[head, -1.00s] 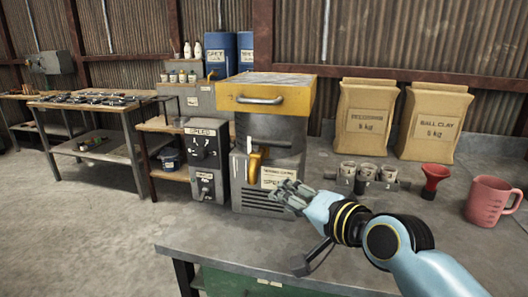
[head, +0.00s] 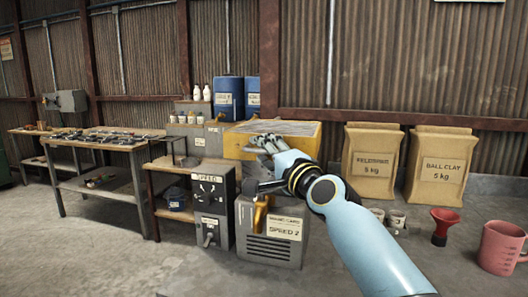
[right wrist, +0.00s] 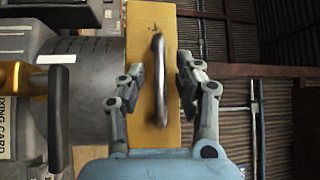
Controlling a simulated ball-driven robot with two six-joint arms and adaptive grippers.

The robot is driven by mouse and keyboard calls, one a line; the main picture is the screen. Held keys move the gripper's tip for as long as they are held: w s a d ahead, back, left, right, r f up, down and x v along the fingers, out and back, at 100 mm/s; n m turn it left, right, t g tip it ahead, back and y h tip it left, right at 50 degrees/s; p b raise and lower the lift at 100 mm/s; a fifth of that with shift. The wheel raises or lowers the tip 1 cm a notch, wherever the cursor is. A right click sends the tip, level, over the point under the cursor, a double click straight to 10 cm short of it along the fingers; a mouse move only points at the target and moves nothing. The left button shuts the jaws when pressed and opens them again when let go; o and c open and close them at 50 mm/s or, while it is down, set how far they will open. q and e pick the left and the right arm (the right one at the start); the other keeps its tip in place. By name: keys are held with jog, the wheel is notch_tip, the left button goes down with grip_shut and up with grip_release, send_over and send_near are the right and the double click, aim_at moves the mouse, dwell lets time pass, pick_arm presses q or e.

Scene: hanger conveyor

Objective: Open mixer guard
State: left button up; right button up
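The mixer guard is a yellow box-like cover (head: 306,131) on top of the grey mixer (head: 269,233), and it looks lowered. Its dark bar handle (right wrist: 159,80) stands out from the yellow front face in the right wrist view. My right gripper (head: 263,143) is at the guard's front in the head view and hides the handle there. In the right wrist view my right gripper (right wrist: 155,90) is open, with one finger on each side of the handle and a gap to it on both sides. My left gripper is not in view.
A speed control box (head: 210,205) stands left of the mixer. Two clay bags (head: 369,163), a red funnel (head: 443,226), small cups (head: 396,220) and a pink jug (head: 500,248) are on the bench to the right. Blue drums (head: 229,98) stand behind.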

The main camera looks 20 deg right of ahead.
jog(key=shift+w, duration=0.1)
grip_shut()
jog(key=shift+f, duration=0.1)
dwell(0.4)
